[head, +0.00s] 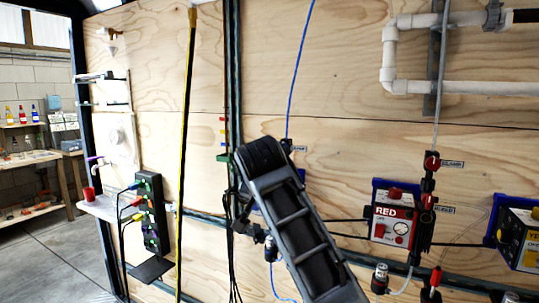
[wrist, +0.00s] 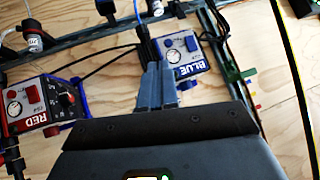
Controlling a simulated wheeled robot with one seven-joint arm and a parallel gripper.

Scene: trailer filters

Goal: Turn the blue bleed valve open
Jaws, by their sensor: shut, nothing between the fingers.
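In the wrist view my gripper (wrist: 158,72) is shut and empty, its two grey fingers together. The fingertips overlap the left edge of the blue-cornered box marked BLUE (wrist: 200,66). I cannot tell whether they touch anything. The blue bleed valve is not clearly visible; the fingers cover part of the area beside the box. In the head view my dark arm hides most of the BLUE box, and a dark fitting with a small label (head: 299,148) shows above it.
A box marked RED (head: 390,219) is right of my arm, with red valves (head: 431,162) on a vertical line beside it. A yellow-marked box (head: 520,237) is farther right. Cables and hoses run along the plywood wall. A power strip (head: 151,214) hangs at left.

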